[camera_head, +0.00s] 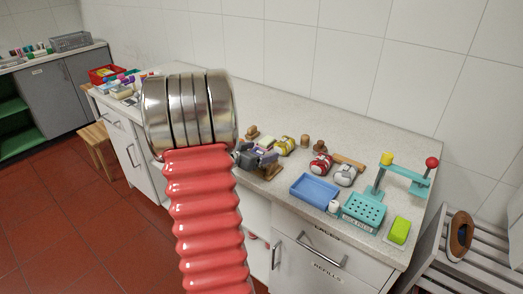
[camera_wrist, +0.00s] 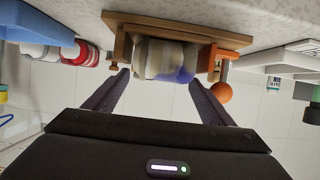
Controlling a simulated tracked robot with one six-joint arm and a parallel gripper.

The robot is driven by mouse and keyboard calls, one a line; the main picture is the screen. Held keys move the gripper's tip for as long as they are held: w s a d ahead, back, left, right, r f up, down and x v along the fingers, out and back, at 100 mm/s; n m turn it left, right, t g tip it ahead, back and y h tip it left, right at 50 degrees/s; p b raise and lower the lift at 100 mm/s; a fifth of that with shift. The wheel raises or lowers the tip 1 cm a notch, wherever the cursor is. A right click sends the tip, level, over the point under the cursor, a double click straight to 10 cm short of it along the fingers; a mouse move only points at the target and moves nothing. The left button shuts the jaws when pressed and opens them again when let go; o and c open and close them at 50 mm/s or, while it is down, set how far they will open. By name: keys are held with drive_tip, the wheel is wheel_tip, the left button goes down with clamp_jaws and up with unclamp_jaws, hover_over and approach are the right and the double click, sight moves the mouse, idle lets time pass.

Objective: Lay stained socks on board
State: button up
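In the wrist view, a rolled whitish bundle with a blue patch (camera_wrist: 165,60), which looks like a sock, sits against a brown wooden frame (camera_wrist: 122,45). My gripper (camera_wrist: 157,82) is open, its two dark fingers apart and pointing toward the bundle; I cannot tell whether they touch it. In the head view my gripper (camera_head: 256,158) is small, low over the counter's front edge beside wooden parts. A red-and-white rolled bundle (camera_head: 321,165), a white-grey one (camera_head: 345,175) and a yellow one (camera_head: 285,146) lie on the counter. The stone board cannot be made out clearly.
A blue tray (camera_head: 315,190), a teal perforated stand (camera_head: 365,209) with a red-knobbed arm, and a green block (camera_head: 399,231) stand at the counter's right end. A red bin (camera_head: 103,74) is far left. Wooden knobs (camera_head: 305,141) stand behind. Clear counter lies toward the wall.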

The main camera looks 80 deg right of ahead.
drive_tip(key=shift+o, duration=0.6)
drive_tip(key=shift+a, duration=0.1)
drive_tip(key=v, duration=1.3)
drive_tip(key=shift+a+r, duration=0.15)
drive_tip(key=shift+a, duration=0.05)
drive_tip(key=shift+w, duration=0.1)
